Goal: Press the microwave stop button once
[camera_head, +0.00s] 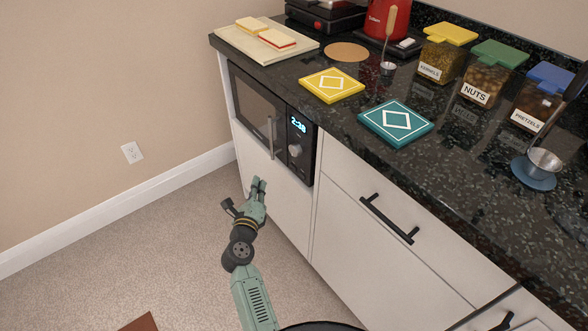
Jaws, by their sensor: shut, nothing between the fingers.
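The microwave (257,105) is built into the white cabinet below the counter, at the upper left of centre. Its door is shut and has a vertical handle (271,138). Its control panel on the right has a lit blue clock display (298,124) and a round knob (295,151). Small buttons on the panel are too small to tell apart, so I cannot pick out the stop button. My gripper (259,183) is shut and empty, below the microwave in the picture, in front of the white cabinet front. It appears apart from the panel.
The dark counter (460,170) overhangs the microwave and holds yellow (332,85) and teal (396,123) tiles, jars and a ladle. A black drawer handle (389,219) sticks out to the right. The carpet (150,240) to the left is mostly clear.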

